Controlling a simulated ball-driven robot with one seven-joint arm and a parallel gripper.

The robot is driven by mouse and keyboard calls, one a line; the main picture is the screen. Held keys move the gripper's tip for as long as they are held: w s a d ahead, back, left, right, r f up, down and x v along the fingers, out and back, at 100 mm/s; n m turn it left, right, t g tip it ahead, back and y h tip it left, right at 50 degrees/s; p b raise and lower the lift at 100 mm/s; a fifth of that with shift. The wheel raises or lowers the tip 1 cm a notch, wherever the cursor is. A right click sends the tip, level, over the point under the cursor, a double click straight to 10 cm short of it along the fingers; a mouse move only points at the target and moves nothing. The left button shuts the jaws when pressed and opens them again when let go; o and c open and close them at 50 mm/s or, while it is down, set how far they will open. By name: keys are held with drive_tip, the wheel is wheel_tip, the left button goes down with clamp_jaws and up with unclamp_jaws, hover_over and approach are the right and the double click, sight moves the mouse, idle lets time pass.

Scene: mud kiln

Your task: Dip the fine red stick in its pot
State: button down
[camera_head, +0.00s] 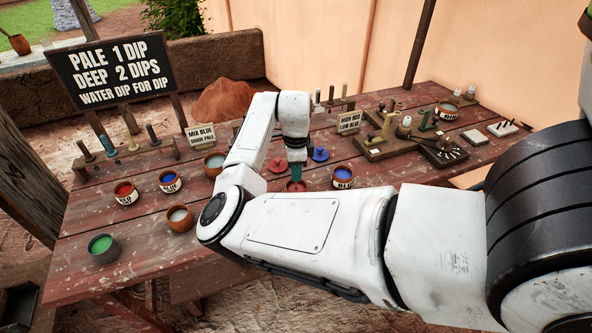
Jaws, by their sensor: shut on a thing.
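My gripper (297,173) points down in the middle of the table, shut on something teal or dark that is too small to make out. I cannot tell whether a stick tip touches the red. Another clay pot of red (126,197) with a pale label stands at the left. Several dark-handled sticks (153,134) stand in a rack at the back left.
A blue pot (342,181) stands right of the gripper, another blue pot (170,185) at the left. A clay pot (180,222) and a green cup (104,253) stand front left. A sign (112,68) stands behind.

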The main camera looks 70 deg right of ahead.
drive_tip(key=shift+r+p, duration=2.65)
drive_tip(key=shift+r, duration=0.75)
